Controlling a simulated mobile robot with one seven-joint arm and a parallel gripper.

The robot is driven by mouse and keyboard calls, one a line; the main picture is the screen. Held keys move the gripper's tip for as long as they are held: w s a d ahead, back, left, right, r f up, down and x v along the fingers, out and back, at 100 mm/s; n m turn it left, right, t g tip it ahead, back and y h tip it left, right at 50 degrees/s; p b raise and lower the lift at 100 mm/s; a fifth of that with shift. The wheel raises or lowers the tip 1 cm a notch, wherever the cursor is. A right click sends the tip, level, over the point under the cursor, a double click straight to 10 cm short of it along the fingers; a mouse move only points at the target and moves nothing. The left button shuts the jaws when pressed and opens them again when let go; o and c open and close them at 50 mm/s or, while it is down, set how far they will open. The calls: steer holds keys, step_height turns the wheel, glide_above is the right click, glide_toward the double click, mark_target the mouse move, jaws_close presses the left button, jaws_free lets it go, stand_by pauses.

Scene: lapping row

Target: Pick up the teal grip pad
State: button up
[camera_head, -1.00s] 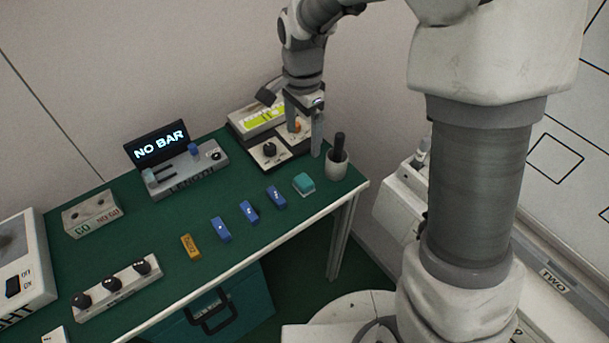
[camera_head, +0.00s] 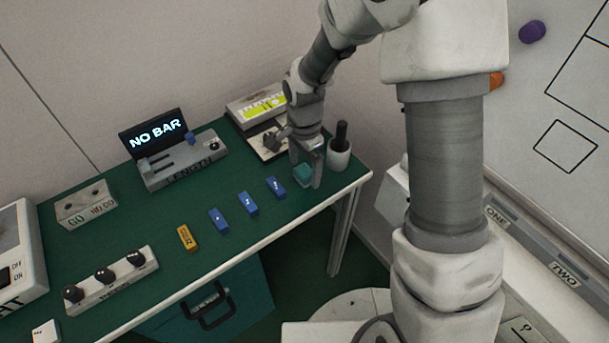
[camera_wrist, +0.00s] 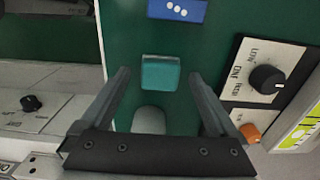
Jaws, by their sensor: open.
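The teal grip pad (camera_head: 303,174) is a small rounded block on the green table top near its right end. In the wrist view the teal grip pad (camera_wrist: 160,73) lies just beyond the fingertips, roughly centred between them. My gripper (camera_head: 305,180) is open and points down at the pad, with a finger partly in front of it in the head view. In the wrist view my gripper (camera_wrist: 160,78) shows its two fingers spread apart with nothing between them. I cannot tell the exact height of the fingertips over the table.
Blue blocks (camera_head: 276,187) and an orange block (camera_head: 187,238) lie in a row to the left. A dial panel (camera_wrist: 262,77) lies beside the pad. The table's front edge is near.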

mark_target(304, 170)
steer(key=c, duration=1.4)
steer(key=shift+c, duration=0.2)
steer(key=shift+r, duration=0.15)
step_height(304, 170, up, 4)
steer(key=shift+r+p, duration=0.25)
steer(key=shift+p, duration=0.4)
steer(key=s+d+r+p, duration=0.1)
steer(key=s+d+r, duration=0.4)
steer(key=d, duration=0.5)
steer(key=shift+s+d+r, duration=0.2)
steer(key=shift+d+r, duration=0.05)
steer(key=shift+r, duration=0.35)
steer(key=o, duration=0.8)
steer(key=c, duration=0.7)
steer(key=shift+o, duration=0.2)
steer(key=shift+f, duration=0.1)
